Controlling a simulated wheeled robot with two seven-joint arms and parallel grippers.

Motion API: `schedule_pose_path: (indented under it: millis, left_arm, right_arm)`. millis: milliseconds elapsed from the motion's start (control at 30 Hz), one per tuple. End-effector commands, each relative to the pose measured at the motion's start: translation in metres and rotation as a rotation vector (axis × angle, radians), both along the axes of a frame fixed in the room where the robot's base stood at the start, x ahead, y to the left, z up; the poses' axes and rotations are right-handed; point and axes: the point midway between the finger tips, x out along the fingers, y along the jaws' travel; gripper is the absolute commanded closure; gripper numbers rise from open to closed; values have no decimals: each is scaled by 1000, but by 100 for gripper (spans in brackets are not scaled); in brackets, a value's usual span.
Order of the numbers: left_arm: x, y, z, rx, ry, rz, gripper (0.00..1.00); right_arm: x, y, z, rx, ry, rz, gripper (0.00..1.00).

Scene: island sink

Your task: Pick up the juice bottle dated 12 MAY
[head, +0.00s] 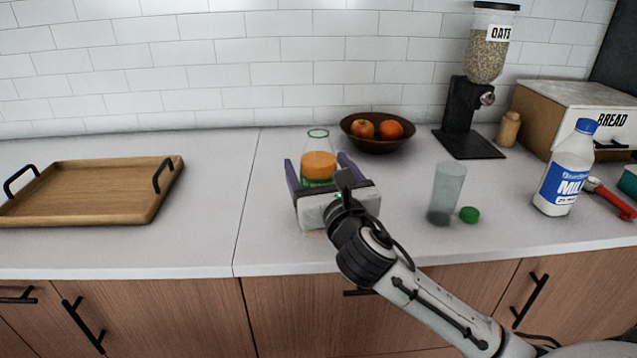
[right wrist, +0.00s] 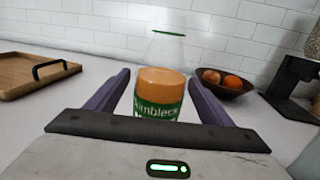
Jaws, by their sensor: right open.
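A clear juice bottle (head: 318,163) with orange juice in it stands upright on the white counter. It has a green rim at the top and a green label; in the right wrist view the bottle (right wrist: 158,85) shows part of a brand name, and no date can be read. My right gripper (head: 323,165) is open, with its purple fingers on either side of the bottle. In the right wrist view both fingers (right wrist: 156,95) stand apart from the bottle, with gaps on both sides. The bottle's base is hidden behind the gripper body. My left gripper is not in view.
A wooden tray (head: 85,212) lies at left. Behind right are a fruit bowl (head: 375,144) and an oats dispenser (head: 458,120). At right are a clear cup (head: 446,188), a green cap (head: 469,215), a milk bottle (head: 566,170) and a bread box (head: 560,105). The counter between tray and bottle is clear.

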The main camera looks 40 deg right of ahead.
Motion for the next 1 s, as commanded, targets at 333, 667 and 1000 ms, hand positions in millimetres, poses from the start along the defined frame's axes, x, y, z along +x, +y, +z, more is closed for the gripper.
schedule_pose_path:
  millis: [333,667,1000]
  left_arm:
    - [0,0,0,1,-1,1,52]
    - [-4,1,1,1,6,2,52]
    - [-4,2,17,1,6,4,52]
  right_arm:
    - [0,0,0,1,0,0,67]
    - [0,0,8,1,-4,1,70]
    - [0,0,74,-1,-6,0,70]
